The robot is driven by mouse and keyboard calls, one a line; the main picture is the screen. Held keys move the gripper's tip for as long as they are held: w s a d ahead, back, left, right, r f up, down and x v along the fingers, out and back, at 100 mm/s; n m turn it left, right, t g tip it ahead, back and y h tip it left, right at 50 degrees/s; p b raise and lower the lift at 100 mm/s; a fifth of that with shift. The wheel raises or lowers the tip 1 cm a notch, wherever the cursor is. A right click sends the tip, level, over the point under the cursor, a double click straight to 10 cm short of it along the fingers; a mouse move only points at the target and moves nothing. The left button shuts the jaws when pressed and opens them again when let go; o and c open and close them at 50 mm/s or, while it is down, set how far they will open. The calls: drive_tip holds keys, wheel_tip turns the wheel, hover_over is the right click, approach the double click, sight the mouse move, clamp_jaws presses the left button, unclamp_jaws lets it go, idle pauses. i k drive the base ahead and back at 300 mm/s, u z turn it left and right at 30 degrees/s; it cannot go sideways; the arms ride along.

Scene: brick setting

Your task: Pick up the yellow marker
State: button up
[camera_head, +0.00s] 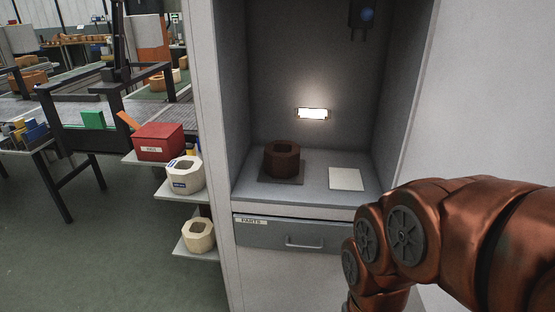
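I cannot make out a yellow marker for certain in the head view. A cluster of dark blue and yellow items (30,132) lies on a table at the far left, too small to tell whether a marker is among them. My copper-coloured arm reaches in from the lower right, in front of the cabinet. Its end drops below the bottom edge of the picture, so my gripper is out of view.
A grey cabinet (240,190) holds a brown ring-shaped block (282,158) and a white card (346,179) above a shut PARTS drawer (290,233). Side shelves carry a red box (158,142) and cream blocks (185,175). Green floor (120,260) at left is clear.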

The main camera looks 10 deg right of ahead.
sight(190, 149)
drive_tip(key=z, duration=0.05)
drive_tip(key=k, duration=0.65)
drive_tip(key=u, duration=0.75)
drive_tip(key=i, duration=1.05)
drive_tip(key=u, duration=1)
drive_tip(key=i, duration=1.65)
drive_tip(key=z, duration=0.8)
drive_tip(key=i, duration=1.2)
drive_tip(key=z, duration=0.85)
